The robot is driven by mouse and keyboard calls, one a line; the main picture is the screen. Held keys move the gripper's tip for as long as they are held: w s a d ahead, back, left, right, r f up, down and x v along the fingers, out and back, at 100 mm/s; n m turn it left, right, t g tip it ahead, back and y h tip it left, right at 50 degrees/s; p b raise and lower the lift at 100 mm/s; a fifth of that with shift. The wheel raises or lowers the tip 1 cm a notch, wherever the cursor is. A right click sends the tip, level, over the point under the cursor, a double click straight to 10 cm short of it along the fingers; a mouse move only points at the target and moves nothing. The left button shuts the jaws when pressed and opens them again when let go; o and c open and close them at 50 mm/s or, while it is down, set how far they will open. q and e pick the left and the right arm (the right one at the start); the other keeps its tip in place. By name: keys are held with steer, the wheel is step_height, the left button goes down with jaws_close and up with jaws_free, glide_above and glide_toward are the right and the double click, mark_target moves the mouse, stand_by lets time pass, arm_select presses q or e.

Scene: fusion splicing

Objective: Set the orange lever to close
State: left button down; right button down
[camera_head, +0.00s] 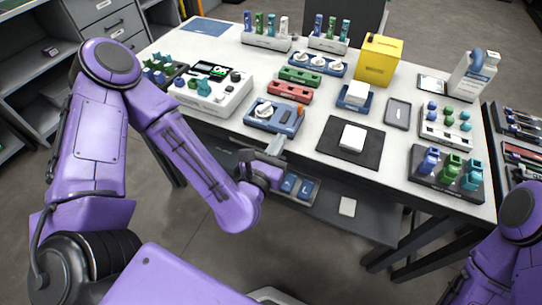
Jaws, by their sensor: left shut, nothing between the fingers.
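A blue device (262,122) lies near the front edge of the white table, with a white round part and a grey panel on top. The small orange lever (299,109) stands up at its right end. Its exact angle is too small to tell. My left gripper (277,145) is shut and empty, at the table's front edge, just in front of the blue device. It is below the orange lever in the picture and apart from it. My right arm shows at the lower right, but its gripper is out of view.
A red block (290,92) and a green block (300,75) sit behind the blue device. A white console (222,101) stands to its left. A black mat (367,160) with a white box (353,138) lies to its right. A lower shelf (370,222) sits under the table.

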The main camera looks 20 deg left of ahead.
arm_select(q)
steer(key=s+p, duration=0.3)
stand_by(0.5)
